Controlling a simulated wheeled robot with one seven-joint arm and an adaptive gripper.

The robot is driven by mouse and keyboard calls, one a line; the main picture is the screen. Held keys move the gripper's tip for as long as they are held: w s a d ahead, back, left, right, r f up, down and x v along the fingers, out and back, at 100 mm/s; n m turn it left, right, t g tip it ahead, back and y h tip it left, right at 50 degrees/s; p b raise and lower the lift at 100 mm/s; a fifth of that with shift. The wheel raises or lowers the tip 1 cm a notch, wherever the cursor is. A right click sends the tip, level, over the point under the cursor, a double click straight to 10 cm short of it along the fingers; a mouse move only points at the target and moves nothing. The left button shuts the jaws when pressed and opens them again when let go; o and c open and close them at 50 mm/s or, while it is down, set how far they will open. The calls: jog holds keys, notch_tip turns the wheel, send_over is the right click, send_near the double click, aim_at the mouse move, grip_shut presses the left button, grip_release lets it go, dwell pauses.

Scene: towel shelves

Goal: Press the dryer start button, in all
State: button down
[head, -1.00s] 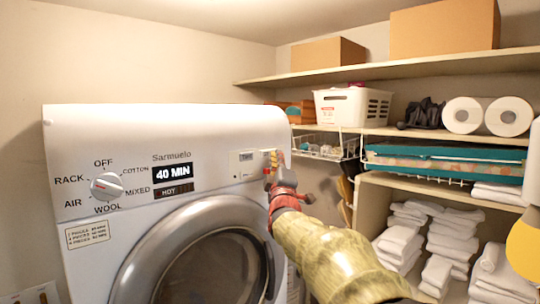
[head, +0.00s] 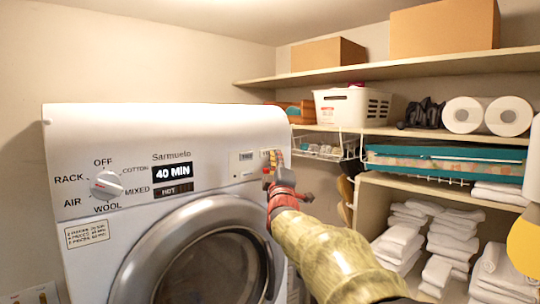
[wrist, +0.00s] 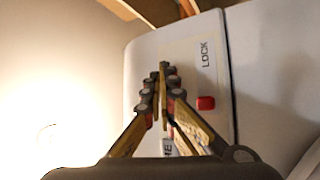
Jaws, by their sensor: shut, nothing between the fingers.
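The white dryer (head: 210,130) stands at the left, with a dial (head: 106,185), a "40 MIN" display (head: 173,173) and a lit "HOT" sign (head: 174,188). My gripper (head: 271,160) is at the right end of its control panel. In the wrist view my gripper (wrist: 163,70) is shut and empty, its fingertips over the panel (wrist: 182,50). A red button (wrist: 205,103) lies right of the fingers, below the word "LOCK". The fingers cover part of the panel and its lettering, partly readable as "ME". I cannot tell whether the fingertips touch the panel.
Shelves at the right hold cardboard boxes (head: 445,28), a white basket (head: 352,106), paper rolls (head: 508,117), a teal case (head: 445,158) and stacks of white towels (head: 400,240). A wire rack (head: 322,148) hangs just behind my gripper. The round dryer door (head: 150,262) is closed below the panel.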

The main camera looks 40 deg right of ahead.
jog(key=shift+s+b, duration=0.65)
jog(key=shift+s, duration=0.15)
jog(key=s+b, duration=0.2)
jog(key=s, duration=0.1)
jog(key=s+b, duration=0.2)
jog(key=shift+d, duration=0.25)
dwell(0.6)
